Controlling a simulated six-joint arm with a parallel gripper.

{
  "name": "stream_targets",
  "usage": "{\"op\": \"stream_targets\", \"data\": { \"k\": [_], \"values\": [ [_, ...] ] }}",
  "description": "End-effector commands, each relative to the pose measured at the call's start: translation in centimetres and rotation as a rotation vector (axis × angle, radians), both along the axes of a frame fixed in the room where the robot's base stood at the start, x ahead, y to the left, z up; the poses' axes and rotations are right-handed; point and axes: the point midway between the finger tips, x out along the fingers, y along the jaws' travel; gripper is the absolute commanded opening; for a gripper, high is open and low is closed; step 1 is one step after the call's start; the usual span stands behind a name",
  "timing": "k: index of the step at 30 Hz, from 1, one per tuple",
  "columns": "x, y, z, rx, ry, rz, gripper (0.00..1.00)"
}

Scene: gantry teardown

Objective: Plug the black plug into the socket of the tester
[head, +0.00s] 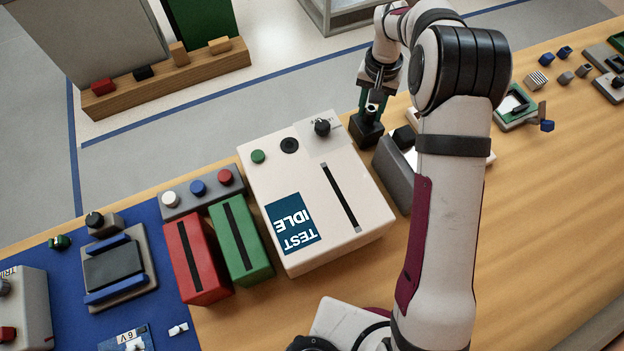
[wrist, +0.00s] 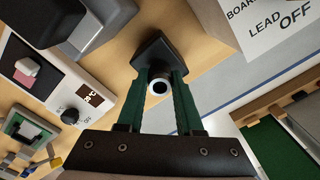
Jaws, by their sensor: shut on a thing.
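The tester (head: 318,215) is a white box with a blue TEST IDLE screen, a slot, a green button and a knob. A round black opening on its top looks like its socket (head: 289,145). My gripper (head: 371,108) is beyond the tester's back right corner, apart from the socket. In the wrist view its green fingers (wrist: 160,78) are shut on the black plug (wrist: 159,88), a dark round piece with a pale ring. A dark block (head: 366,132) is directly below the fingers; I cannot tell whether the plug is still seated in it.
A grey wedge-shaped thing (head: 391,174) stands right of the tester. Red (head: 197,262) and green (head: 240,240) slotted boxes stand to its left. A white unit with a small display (wrist: 66,88) shows in the wrist view. Bare table lies at the front right.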

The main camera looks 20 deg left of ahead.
Motion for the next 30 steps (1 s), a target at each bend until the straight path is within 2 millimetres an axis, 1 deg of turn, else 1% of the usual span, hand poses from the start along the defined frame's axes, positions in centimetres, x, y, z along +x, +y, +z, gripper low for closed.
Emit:
{"op": "stream_targets", "data": {
  "k": [6,11,18,22,24,30],
  "values": [
    [0.0,0.1,1.1,0.001,-0.002,0.002,0.0],
    [0.1,0.1,1.7,0.001,-0.002,0.001,0.0],
    [0.1,0.1,4.9,0.001,-0.004,0.001,0.0],
    [0.1,0.1,6.2,0.002,-0.002,0.0,0.0],
    [0.0,0.1,6.5,0.001,-0.002,0.0,0.0],
    [0.0,0.0,6.5,0.001,-0.001,0.0,0.0]
  ]
}}
